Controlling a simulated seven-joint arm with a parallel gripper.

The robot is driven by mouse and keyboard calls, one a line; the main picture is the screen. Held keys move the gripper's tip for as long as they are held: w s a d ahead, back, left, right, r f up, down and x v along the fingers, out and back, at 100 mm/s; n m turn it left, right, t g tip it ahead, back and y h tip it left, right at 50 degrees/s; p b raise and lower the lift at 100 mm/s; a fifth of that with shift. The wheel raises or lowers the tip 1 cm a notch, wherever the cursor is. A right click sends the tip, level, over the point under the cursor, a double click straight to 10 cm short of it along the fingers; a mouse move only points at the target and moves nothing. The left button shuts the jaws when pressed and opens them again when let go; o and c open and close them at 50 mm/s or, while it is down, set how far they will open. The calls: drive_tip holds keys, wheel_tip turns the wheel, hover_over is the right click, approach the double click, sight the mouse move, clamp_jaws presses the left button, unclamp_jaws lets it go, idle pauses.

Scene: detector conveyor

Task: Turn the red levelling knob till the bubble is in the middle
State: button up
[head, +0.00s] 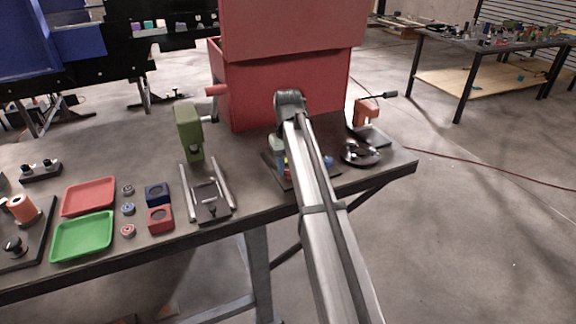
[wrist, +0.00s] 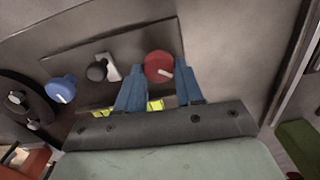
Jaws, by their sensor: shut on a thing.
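The red knob (wrist: 159,66) with a white pointer line sits on a dark panel (wrist: 75,60) in the wrist view. The blue fingers of my gripper (wrist: 160,75) stand on both sides of it and are shut on it. The pointer slants down to the right. A yellow-green strip (wrist: 155,104), perhaps the bubble level, shows between and beside the fingers. It is mostly hidden by my gripper, and I cannot make out a bubble. In the head view my arm hides most of the panel and the red knob.
A blue knob (wrist: 60,88) and a black knob (wrist: 97,72) beside a white plate are left of the red knob. In the head view, a large red box (head: 280,90) stands behind, a green press (head: 189,130) to the left, and a round black fixture (head: 361,152) to the right.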

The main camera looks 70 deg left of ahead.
sight(288, 169)
idle(0.3)
drive_tip(key=o, duration=1)
drive_tip(key=shift+o, duration=0.2)
wheel_tip(288, 169, up, 14)
drive_tip(key=shift+f, duration=0.1)
idle(0.4)
